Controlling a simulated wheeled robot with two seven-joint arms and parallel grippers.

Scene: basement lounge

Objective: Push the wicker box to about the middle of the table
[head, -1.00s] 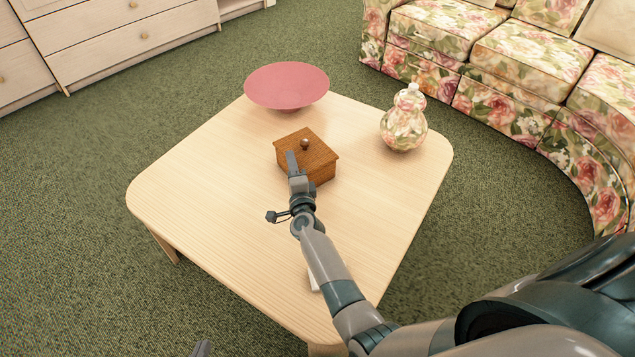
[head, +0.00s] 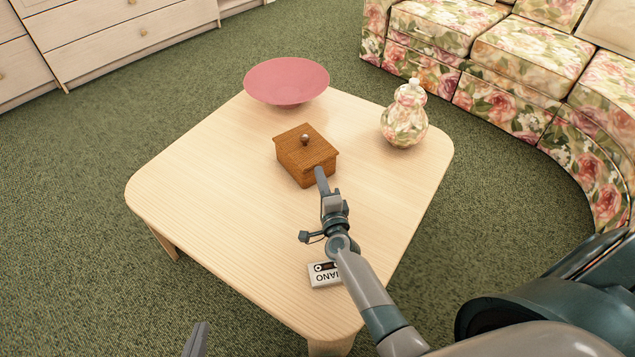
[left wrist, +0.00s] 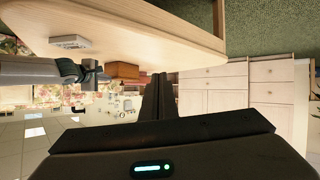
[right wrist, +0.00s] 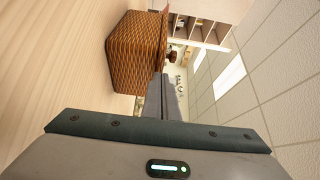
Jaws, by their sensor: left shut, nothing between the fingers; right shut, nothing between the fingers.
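The wicker box (head: 306,158), brown with a lid and a round knob, sits upright near the middle of the pale wooden table (head: 210,180). It also shows in the left wrist view (left wrist: 122,71) and close up in the right wrist view (right wrist: 138,52). My right gripper (head: 320,175) is shut and empty, its tips at the box's near side; I cannot tell whether they touch it. Its fingers also show in the right wrist view (right wrist: 161,85). My left gripper (head: 201,328) is shut and empty, off the table's near left edge.
A pink bowl (head: 286,80) stands at the table's far corner. A floral lidded jar (head: 404,120) stands right of the box. A white cassette-like item (head: 322,275) lies near the front, by my right arm. The table's left part is clear. A floral sofa (head: 520,70) stands beyond.

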